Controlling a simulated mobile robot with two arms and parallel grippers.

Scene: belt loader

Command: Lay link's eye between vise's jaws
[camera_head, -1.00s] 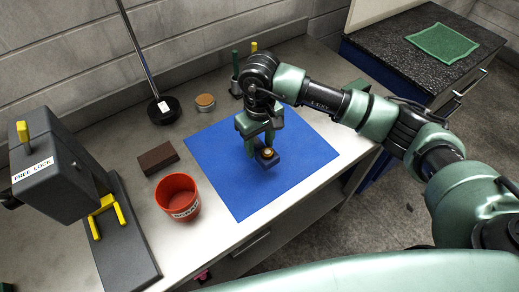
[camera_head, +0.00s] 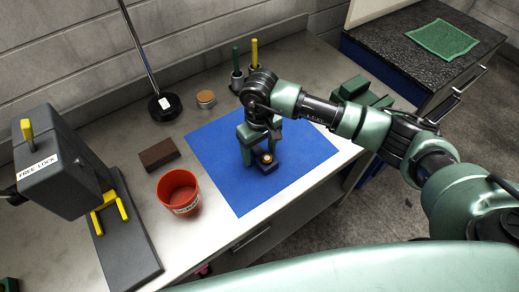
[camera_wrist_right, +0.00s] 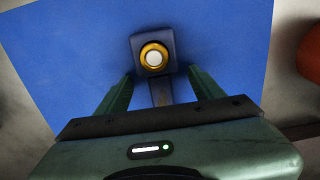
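The link is a dark block with a brass-ringed eye (camera_head: 266,158) on the blue mat. In the right wrist view the eye (camera_wrist_right: 154,57) has a pale centre, and a short dark bar (camera_wrist_right: 161,92) runs from it toward my gripper. My right gripper (camera_head: 261,150) points down over the link. In the wrist view its fingers (camera_wrist_right: 160,80) are spread, with the bar between them and a gap on each side. A green blocky thing (camera_head: 358,90), which looks like the vise, stands at the table's right edge, partly hidden by my arm. My left gripper is not in view.
A red bin (camera_head: 178,191) and a brown block (camera_head: 158,154) stand left of the mat (camera_head: 240,200). A grey press-like device marked FREE LOCK (camera_head: 50,160) stands far left. A lamp base (camera_head: 163,107), round tin (camera_head: 206,98) and holders with green and yellow sticks (camera_head: 238,78) are behind.

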